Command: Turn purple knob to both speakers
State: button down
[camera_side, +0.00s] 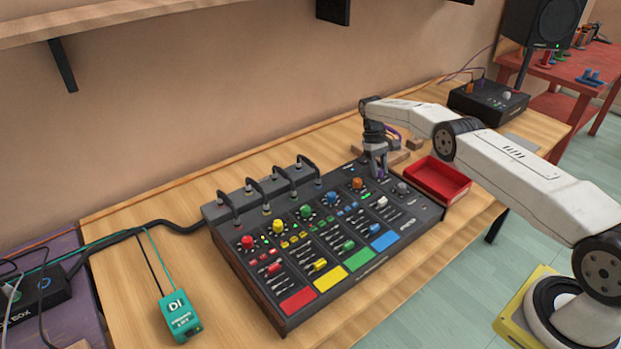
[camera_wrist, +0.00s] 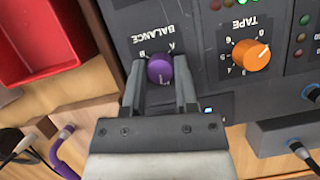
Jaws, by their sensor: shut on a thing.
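The purple knob (camera_wrist: 160,71) is on the mixer panel (camera_wrist: 205,70) beside the word BALANCE, with the letters A and B near it. My gripper (camera_wrist: 160,75) is shut on the purple knob, one finger on each side. I cannot tell clearly where the knob points. In the side view my gripper (camera_side: 378,172) reaches down onto the far right corner of the mixer (camera_side: 335,262), and its fingers mostly hide the knob. A black speaker (camera_side: 542,22) stands at the top right of the side view.
An orange TAPE knob (camera_wrist: 251,55) is close to my right finger in the wrist view. A red tray (camera_side: 437,180) stands right beside the mixer. Several cables with plugs rise along the mixer's back edge. A teal DI box (camera_side: 180,316) lies on the left.

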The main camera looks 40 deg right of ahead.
jog(key=shift+n+h, duration=0.3)
jog(key=shift+n, duration=0.4)
jog(key=shift+c, duration=1.9)
grip_release()
jog(key=shift+w+r, duration=0.1)
jog(key=shift+r, duration=0.05)
jog(key=shift+v, duration=1.15)
jog(key=shift+r, duration=0.15)
